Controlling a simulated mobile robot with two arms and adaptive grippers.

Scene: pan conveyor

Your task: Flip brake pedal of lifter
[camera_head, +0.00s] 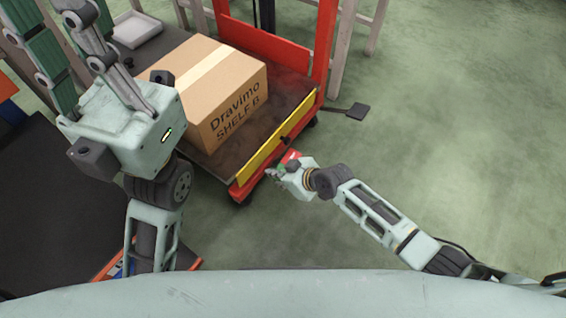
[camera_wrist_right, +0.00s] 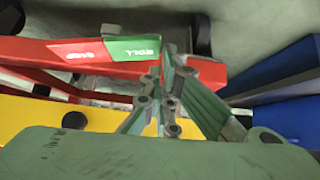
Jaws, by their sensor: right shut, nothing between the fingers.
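The lifter (camera_head: 323,40) has a red frame, a dark platform and a yellow front edge. Its brake pedal shows as a small red and green piece (camera_head: 291,156) low at the front, partly hidden by my right gripper (camera_head: 273,173). In the right wrist view, the pedal (camera_wrist_right: 130,48) has a green label beside a red one on the red bar. My right gripper (camera_wrist_right: 165,92) is shut and empty, its tips close to the green label; whether they touch cannot be told. My left gripper (camera_head: 68,38) is open and empty, raised at the upper left, its tips near the top edge.
A cardboard box (camera_head: 220,100) marked "Dravimo SHELF B" sits on the lifter platform. A dark foot pedal (camera_head: 357,111) sticks out at the lifter's right. A grey tray (camera_head: 135,30) lies behind the box. A dark surface (camera_head: 40,200) lies at left. The green floor at right is clear.

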